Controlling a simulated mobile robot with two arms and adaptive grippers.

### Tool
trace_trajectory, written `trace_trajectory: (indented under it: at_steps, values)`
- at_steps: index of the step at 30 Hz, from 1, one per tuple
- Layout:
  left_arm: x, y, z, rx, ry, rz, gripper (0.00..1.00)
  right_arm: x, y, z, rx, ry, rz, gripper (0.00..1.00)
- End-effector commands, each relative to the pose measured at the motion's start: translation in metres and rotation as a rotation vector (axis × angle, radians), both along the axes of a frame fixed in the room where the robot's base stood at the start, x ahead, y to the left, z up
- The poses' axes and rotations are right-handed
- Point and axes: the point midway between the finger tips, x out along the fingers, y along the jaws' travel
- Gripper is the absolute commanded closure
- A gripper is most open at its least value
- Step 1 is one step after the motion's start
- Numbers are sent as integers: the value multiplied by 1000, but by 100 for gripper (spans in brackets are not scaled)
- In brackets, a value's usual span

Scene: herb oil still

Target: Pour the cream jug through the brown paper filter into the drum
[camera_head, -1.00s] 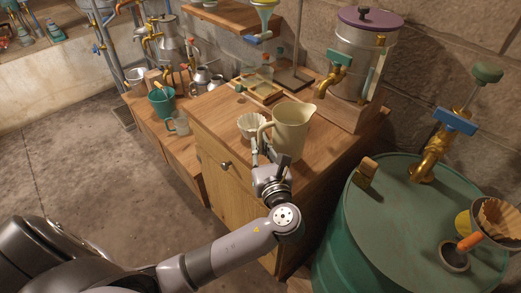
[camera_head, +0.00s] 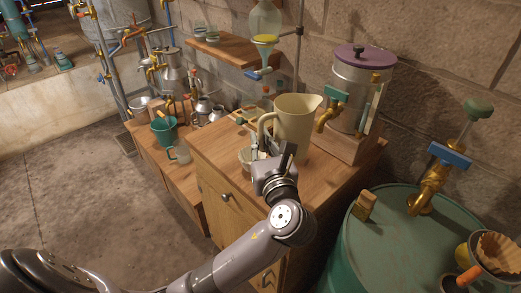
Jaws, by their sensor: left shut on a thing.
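The cream jug (camera_head: 292,128) is upright in the head view, raised above the wooden cabinet top. My left gripper (camera_head: 264,145) is shut on its handle, on the jug's left side; the fingers partly hide the handle. The brown paper filter (camera_head: 499,252) sits in a round holder with an orange handle (camera_head: 469,276) at the far right, over the green drum (camera_head: 395,245). The drum and holder are cut off by the picture's edges. My right gripper is not in view.
A pale fluted cup (camera_head: 245,157) stands on the cabinet, partly behind my gripper. A metal dispenser with a purple lid (camera_head: 362,58) stands behind the jug. The drum top carries a brass valve with a blue lever (camera_head: 450,154) and a wooden block (camera_head: 364,206).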

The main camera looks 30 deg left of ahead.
Motion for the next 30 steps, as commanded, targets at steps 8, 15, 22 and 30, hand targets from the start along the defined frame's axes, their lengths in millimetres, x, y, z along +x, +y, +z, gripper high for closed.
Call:
trace_trajectory:
  at_steps: [8,15,22,30]
  values:
    - [0,1,26,-1,-8,2,100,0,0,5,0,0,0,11]
    - [0,1,36,-1,-6,-4,100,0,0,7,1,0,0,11]
    - [-4,0,20,3,-2,-109,100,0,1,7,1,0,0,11]
    - [-21,-20,-22,5,3,-387,100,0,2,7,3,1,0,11]
